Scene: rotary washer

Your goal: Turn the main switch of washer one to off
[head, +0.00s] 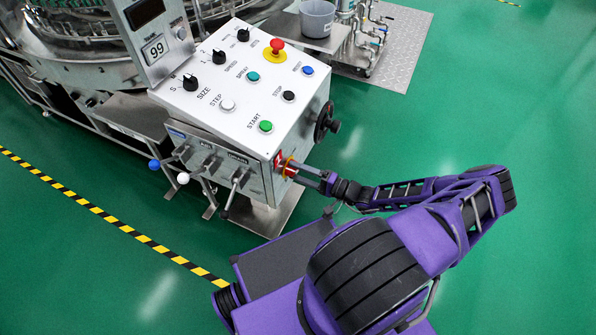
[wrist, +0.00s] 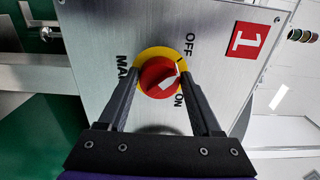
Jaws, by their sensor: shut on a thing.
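The main switch (wrist: 157,78) is a red knob on a yellow ring, set in a grey metal panel (wrist: 95,28). The words MAIN, OFF and ON are printed around it, and a red label with a white 1 (wrist: 250,40) is beside it. A white mark on the knob lies on the side of OFF and ON; I cannot tell exactly which it points to. My gripper (wrist: 159,76) is shut on the knob, one finger on each side. In the head view my gripper (head: 291,168) reaches the side of the control box, and its fingers partly hide the switch.
The control box (head: 230,75) has black knobs, coloured buttons and a red emergency stop (head: 277,46) on top. A black handwheel (head: 326,122) sticks out of its side above my gripper. Levers (head: 236,188) stand on its front. Green floor is clear at right.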

